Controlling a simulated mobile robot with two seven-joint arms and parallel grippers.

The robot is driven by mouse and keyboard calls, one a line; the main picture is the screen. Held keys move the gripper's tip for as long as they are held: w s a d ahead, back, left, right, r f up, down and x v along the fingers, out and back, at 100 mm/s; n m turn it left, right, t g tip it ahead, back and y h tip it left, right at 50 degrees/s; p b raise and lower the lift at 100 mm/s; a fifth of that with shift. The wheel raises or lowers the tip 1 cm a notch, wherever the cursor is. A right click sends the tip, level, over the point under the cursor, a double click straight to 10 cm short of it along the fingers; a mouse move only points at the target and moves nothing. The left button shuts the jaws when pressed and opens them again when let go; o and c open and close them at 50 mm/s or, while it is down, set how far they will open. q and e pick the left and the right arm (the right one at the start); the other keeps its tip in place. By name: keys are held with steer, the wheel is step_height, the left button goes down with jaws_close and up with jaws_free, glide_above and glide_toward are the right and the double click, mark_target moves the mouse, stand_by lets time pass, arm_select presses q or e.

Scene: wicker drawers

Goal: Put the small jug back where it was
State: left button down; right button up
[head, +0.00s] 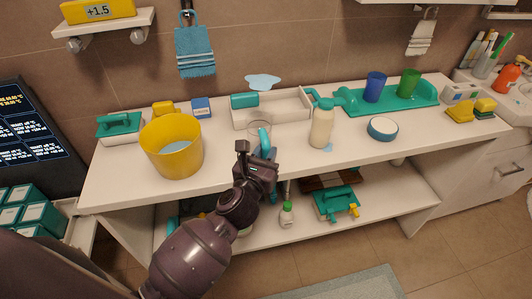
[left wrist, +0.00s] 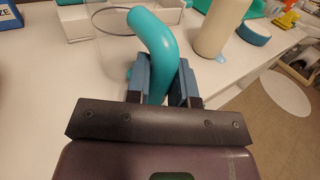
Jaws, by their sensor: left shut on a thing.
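The small jug is a clear glass vessel (head: 259,130) with a curved teal handle (left wrist: 152,40). It is on or just above the white worktop (head: 225,172), in front of a white tray; I cannot tell whether its base touches. My left gripper (head: 263,160) is shut on the teal handle, and the fingers (left wrist: 160,85) sit on both sides of it in the left wrist view. The clear body shows only faintly behind the handle. My right gripper is not in view.
A yellow bucket (head: 171,150) stands left of the jug, and a cream bottle (head: 321,128) stands right. Behind is the white tray (head: 292,121). A blue-rimmed bowl (head: 382,129) and a teal tray (head: 422,104) with blue and green cups are further right. Below is a shelf (head: 385,215).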

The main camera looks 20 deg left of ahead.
arm_select(q)
steer(key=c, duration=1)
jaws_free()
steer(key=shift+f, duration=0.15)
steer(key=shift+r, duration=0.25)
steer(key=s, duration=1.2)
steer(key=shift+d, duration=0.1)
steer(key=shift+f, duration=0.1)
